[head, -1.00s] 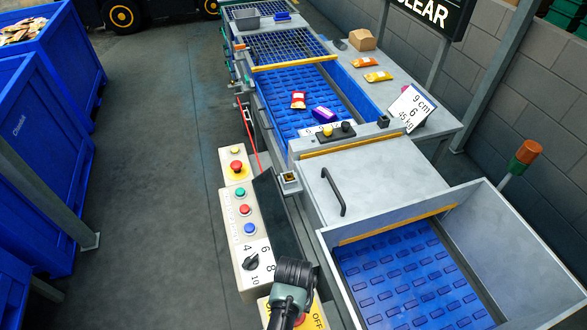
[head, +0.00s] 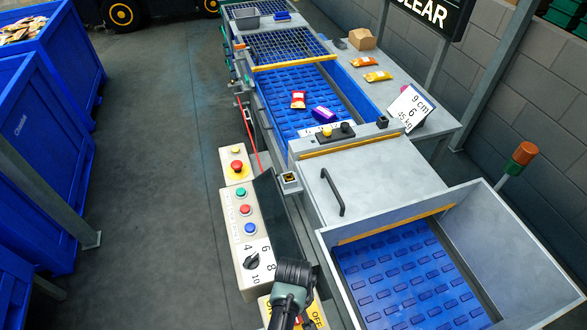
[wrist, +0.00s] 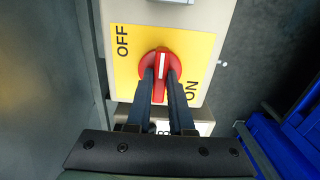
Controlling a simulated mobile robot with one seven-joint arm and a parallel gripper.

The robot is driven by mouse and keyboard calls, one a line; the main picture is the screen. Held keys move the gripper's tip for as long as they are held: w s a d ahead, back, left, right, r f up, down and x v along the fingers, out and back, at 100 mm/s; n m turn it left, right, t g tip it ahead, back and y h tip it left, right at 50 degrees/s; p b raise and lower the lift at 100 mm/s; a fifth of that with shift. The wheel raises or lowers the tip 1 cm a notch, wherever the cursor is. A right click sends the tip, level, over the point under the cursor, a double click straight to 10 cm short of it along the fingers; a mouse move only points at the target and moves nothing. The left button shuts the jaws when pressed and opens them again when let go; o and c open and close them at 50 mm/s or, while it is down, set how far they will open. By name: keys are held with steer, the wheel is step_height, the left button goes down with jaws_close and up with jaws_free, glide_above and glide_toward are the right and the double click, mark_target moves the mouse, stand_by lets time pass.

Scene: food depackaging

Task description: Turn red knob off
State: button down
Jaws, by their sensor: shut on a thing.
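The red knob (wrist: 160,62) is a round red dial with a raised bar and a white line, on a yellow plate (wrist: 120,72) in the wrist view. OFF is printed at the plate's upper left and ON at its lower right. The knob's bar stands nearly upright in the picture, its white line at the upper end. My gripper (wrist: 160,80) is shut on the bar, one dark finger on each side. In the head view my gripper (head: 290,303) is at the bottom, over the yellow plate, and hides most of the knob.
A control panel (head: 236,205) with several buttons and a black numbered dial (head: 252,261) lies just beyond my gripper. A metal bin (head: 530,262) with a blue belt (head: 405,275) stands to the right. The floor (head: 160,200) at left is clear.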

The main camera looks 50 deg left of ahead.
steer(key=shift+w, duration=0.1)
stand_by(0.3)
steer(key=c, duration=0.8)
jaws_free()
step_height(320, 180, up, 13)
steer(key=b, duration=0.1)
